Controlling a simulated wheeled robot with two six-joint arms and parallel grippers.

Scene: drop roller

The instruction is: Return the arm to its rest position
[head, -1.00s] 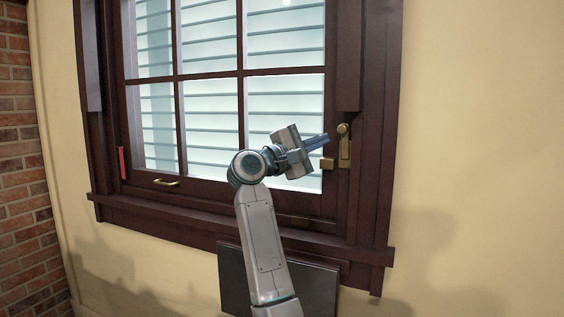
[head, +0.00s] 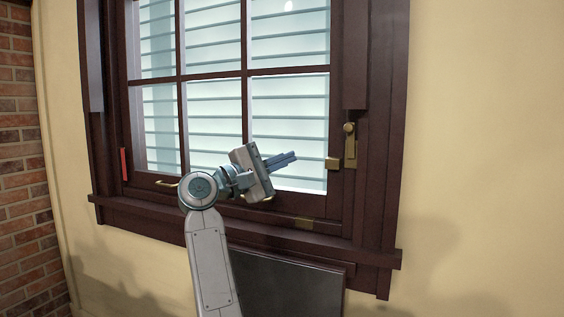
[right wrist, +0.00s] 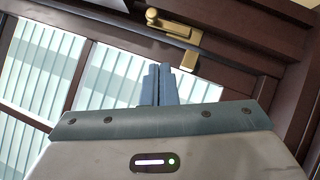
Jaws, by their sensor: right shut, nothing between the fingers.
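My right gripper (head: 282,160) is in front of the lower window panes in the head view. Its blue fingers are together with nothing between them, and they point right toward the brass latch (head: 350,145) on the right side of the frame. The gripper is clear of the latch. In the right wrist view the shut fingers (right wrist: 159,84) point up, below the brass latch (right wrist: 177,27), with a gap between them. My left gripper does not show.
The dark wooden window (head: 370,200) has a sill (head: 330,247) below it. Brass sash handles show at the lower rail, one (head: 166,184) at left. A red strip (head: 124,164) is on the left side. A dark panel (head: 290,290) is under the sill. Brick wall (head: 22,150) stands at far left.

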